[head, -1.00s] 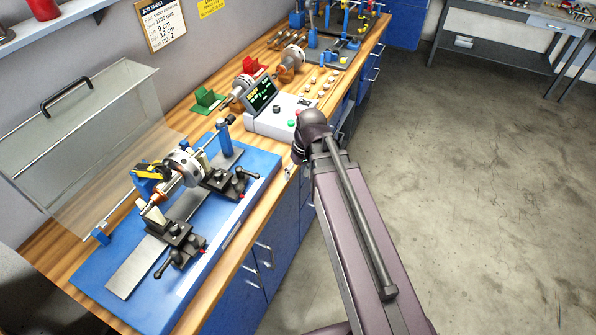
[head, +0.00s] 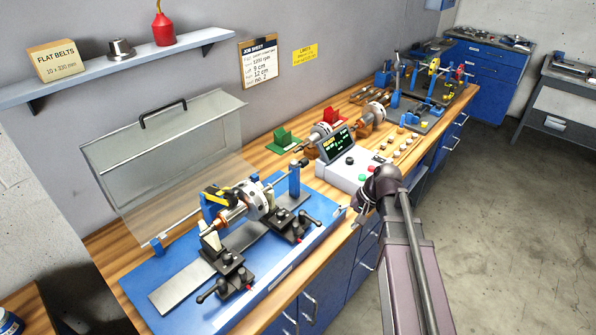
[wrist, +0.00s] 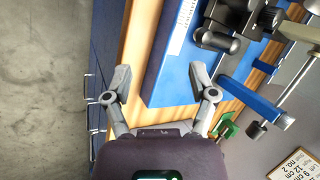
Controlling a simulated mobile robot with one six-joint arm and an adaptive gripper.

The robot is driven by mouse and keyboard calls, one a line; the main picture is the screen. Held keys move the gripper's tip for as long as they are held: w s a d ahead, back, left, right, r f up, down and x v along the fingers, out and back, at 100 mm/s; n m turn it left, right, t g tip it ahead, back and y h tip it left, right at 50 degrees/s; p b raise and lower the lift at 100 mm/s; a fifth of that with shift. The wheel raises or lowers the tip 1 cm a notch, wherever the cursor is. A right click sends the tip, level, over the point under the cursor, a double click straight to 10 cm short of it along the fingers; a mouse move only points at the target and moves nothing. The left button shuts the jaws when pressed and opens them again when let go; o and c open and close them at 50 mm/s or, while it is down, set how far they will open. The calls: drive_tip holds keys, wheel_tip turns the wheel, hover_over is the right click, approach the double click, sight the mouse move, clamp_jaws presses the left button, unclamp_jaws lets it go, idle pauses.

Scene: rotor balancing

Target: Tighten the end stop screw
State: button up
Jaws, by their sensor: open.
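The balancing machine's blue base (head: 165,312) sits on the wooden bench with a rotor (head: 252,200) across its supports. At its far end stands a blue end stop post (head: 294,181) with a dark screw knob (head: 303,162) at the top. In the wrist view the post (wrist: 243,94) and knob (wrist: 255,130) are at the right. My gripper (wrist: 160,82) is open and empty, its fingers spread over the bench front and the end of the blue base. In the head view my gripper (head: 359,209) is by the bench's front edge, apart from the screw, partly hidden by my wrist.
A control box (head: 345,178) with a screen stands just behind my gripper. Black clamps (head: 290,226) with handles line the base's front. A clear hinged guard (head: 170,165) stands open behind the machine. Further rotors (head: 372,112) lie along the bench. Floor in front is clear.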

drive_tip(key=w+a+r+m+y+b, duration=0.2)
drive_tip(key=w+a+m+y+b, duration=0.25)
drive_tip(key=w+m+y, duration=0.4)
drive_tip(key=m+t+y+b, duration=0.1)
drive_tip(key=m+y+b, duration=0.35)
drive_tip(key=m, duration=0.25)
approach(294, 161)
drive_tip(key=d, duration=0.4)
drive_tip(key=shift+s+a+h, duration=0.1)
drive_tip(key=shift+s+h, duration=0.1)
drive_tip(key=shift+h, duration=0.2)
drive_tip(key=shift+a, duration=0.15)
drive_tip(key=a, duration=1.3)
drive_tip(key=shift+w+a, duration=0.3)
drive_tip(key=shift+c, duration=0.2)
clamp_jaws()
